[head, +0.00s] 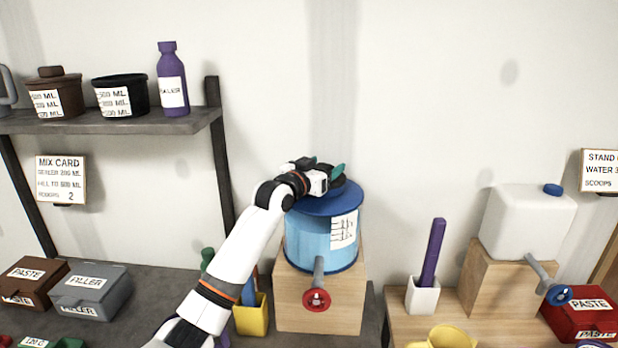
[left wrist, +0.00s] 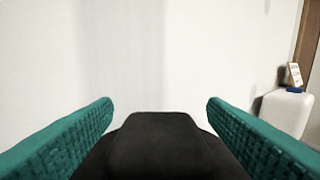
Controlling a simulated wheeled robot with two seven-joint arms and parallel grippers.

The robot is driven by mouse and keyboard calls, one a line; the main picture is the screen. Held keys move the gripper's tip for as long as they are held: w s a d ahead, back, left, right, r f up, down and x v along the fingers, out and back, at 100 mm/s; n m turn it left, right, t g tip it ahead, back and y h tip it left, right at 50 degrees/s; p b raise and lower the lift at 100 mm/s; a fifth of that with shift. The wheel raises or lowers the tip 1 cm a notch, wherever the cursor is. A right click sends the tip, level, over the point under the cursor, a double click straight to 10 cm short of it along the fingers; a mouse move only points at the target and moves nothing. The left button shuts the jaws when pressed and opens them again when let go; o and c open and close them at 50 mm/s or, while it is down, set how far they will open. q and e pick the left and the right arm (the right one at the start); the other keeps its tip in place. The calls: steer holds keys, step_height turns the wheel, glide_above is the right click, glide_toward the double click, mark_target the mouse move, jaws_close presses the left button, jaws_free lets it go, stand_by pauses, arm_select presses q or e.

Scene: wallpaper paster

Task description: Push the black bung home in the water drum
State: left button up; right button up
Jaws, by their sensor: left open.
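The water drum (head: 306,238) is a blue cylinder with a darker blue lid, a white label and a red-handled tap, standing on a wooden block. The black bung (head: 345,184) is on top of the drum, partly hidden by my left gripper (head: 325,167). In the left wrist view the bung (left wrist: 160,145) is a dark block between the green fingers of my left gripper (left wrist: 160,125). Those fingers are open, one on each side of it, with gaps showing. How deep the bung sits in the lid is hidden. My right gripper is not in view.
A white canister (head: 525,222) with a blue cap and tap stands on a block at right. A white cup (head: 422,296) holds a purple stick. A shelf (head: 150,122) with pots and a purple bottle is at upper left. The wall behind the drum is bare.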

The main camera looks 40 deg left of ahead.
arm_select(q)
steer(key=s+b, duration=0.3)
steer(key=s, duration=0.6)
steer(key=shift+s+d+f, duration=0.1)
steer(key=shift+s, duration=0.7)
